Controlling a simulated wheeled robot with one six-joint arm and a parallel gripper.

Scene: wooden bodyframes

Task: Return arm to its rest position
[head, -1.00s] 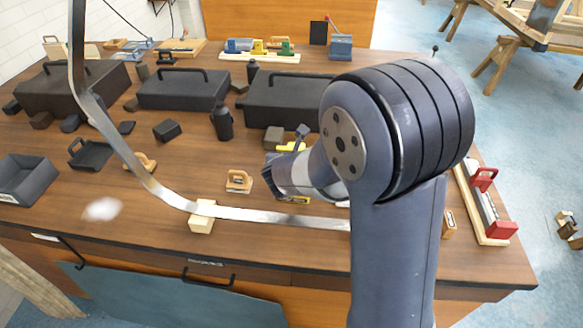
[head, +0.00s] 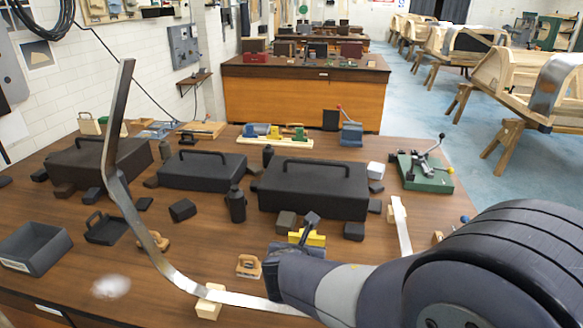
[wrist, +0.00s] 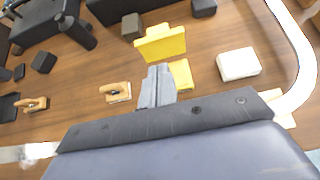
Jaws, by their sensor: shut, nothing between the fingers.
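My gripper (head: 308,226) is at the end of my bent arm, over the front middle of the wooden workbench (head: 215,195). In the wrist view its grey fingers (wrist: 157,88) are together with nothing between them. They point toward a yellow block-like tool (wrist: 162,42), which also shows just behind the gripper in the head view (head: 315,239). I cannot tell the gap between fingers and tool. My arm hides the bench's front right part in the head view.
A curved metal strip (head: 160,262) rises at the left, its low end by a small wood block (head: 210,302). Black cases (head: 314,188) stand along the back. A small wooden-handled tool (head: 249,266) lies left of my gripper. A green-based tool (head: 424,176) stands back right.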

